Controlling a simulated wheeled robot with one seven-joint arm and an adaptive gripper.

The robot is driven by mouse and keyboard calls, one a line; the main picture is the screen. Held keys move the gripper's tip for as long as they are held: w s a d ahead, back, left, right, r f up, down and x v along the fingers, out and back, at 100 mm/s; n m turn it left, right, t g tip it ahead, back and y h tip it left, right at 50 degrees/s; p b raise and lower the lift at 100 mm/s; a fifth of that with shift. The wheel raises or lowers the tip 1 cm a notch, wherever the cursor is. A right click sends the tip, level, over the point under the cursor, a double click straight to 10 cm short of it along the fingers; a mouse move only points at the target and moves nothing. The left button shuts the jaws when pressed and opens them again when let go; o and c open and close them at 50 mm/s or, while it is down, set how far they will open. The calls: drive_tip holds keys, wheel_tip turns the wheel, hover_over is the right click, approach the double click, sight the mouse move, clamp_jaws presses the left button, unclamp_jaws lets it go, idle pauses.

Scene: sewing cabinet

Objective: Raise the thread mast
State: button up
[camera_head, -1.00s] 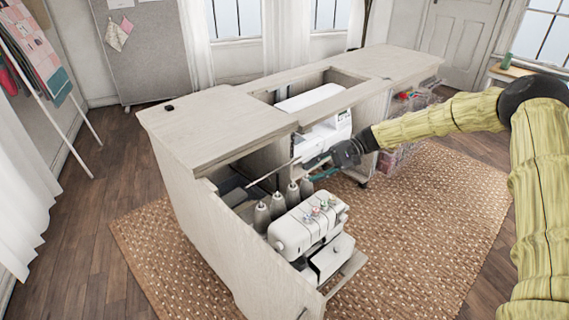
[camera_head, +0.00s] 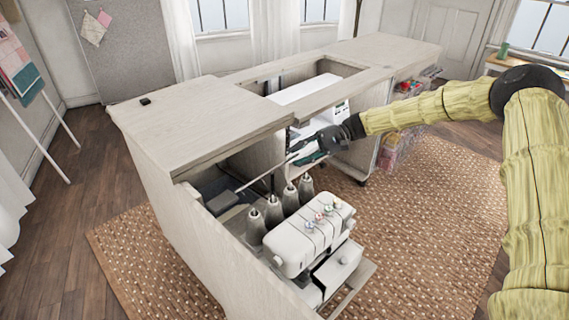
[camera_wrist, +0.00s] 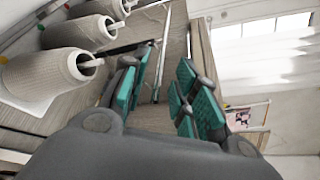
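The thread mast (camera_head: 265,173) is a thin, pale rod, sloping up to the right behind the cones of the white serger (camera_head: 312,235). In the wrist view the mast (camera_wrist: 163,50) runs down toward the gap between my fingers. My gripper (camera_head: 306,154) is beside the mast's upper right end in the head view. The wrist view shows my gripper (camera_wrist: 158,88) open, its teal pads apart on either side of the rod's near end. I cannot tell whether either pad touches the rod.
Several grey thread cones (camera_head: 274,212) stand between the mast and the serger; they also show close by at left in the wrist view (camera_wrist: 50,78). The cabinet top (camera_head: 195,115) overhangs just behind the mast. A white sewing machine (camera_head: 305,90) sits in the cabinet opening.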

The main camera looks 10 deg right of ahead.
sight(285, 162)
drive_tip(key=shift+x, duration=2.65)
clamp_jaws()
